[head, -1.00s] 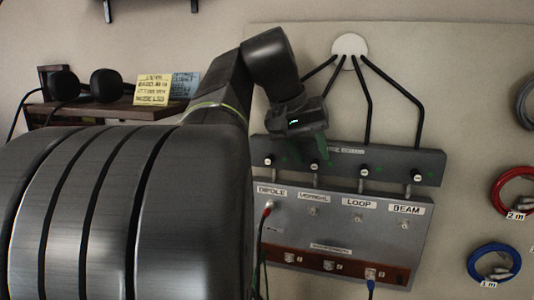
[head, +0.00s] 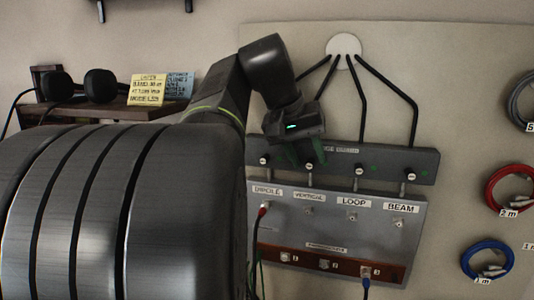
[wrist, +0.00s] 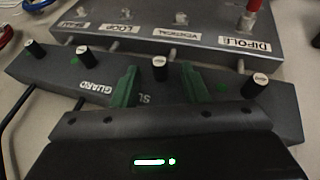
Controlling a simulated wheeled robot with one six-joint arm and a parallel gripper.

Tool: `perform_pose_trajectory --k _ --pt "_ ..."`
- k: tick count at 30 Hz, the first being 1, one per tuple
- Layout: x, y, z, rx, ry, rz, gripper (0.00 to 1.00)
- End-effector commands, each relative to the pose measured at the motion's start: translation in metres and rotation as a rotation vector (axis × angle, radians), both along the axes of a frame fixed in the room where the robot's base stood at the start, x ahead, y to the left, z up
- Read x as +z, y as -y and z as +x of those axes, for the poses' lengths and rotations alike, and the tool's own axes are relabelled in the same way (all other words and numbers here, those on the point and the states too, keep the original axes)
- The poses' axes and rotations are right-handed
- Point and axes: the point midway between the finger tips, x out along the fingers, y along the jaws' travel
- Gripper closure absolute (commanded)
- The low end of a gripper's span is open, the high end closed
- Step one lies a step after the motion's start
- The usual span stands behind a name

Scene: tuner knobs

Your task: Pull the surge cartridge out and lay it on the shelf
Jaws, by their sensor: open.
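The grey surge guard bar (head: 385,160) is on the wall panel and carries several black cartridges with white caps. They stand above the labels DIPOLE, VERTICAL, LOOP and BEAM. My gripper (wrist: 158,84) is open, with its two green fingers either side of the cartridge (wrist: 159,68) in the VERTICAL column. It looks empty; I cannot tell whether the fingers touch the cartridge. That cartridge's cap (head: 309,163) shows just below the fingers in the head view. The DIPOLE cartridge (wrist: 256,85) stands outside the fingers. The wooden shelf (head: 95,110) is at the left, partly hidden by my arm.
Headphones (head: 100,85), a yellow note (head: 147,90) and a blue note (head: 179,86) stand on the shelf. Black cables (head: 362,100) fan from a white disc to the bar. A red plug (head: 262,211) is in the DIPOLE socket. Coiled cables (head: 487,262) hang at the right.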

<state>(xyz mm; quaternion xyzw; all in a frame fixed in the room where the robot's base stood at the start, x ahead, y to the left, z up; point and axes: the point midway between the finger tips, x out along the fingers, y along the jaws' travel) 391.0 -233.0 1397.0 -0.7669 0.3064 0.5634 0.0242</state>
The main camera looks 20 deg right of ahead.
Motion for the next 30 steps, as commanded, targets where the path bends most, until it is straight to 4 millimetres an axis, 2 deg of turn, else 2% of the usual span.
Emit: perform_pose_trajectory --k 6,11,24,30 --pt "0.002 -0.001 0.0 0.0 0.001 0.0 0.6" --pt "0.017 -0.009 -0.003 0.002 0.002 -0.001 0.6" --pt "0.091 -0.046 -0.017 0.002 0.003 -0.001 0.6" --pt "0.114 -0.057 -0.022 0.002 0.002 0.0 0.6"
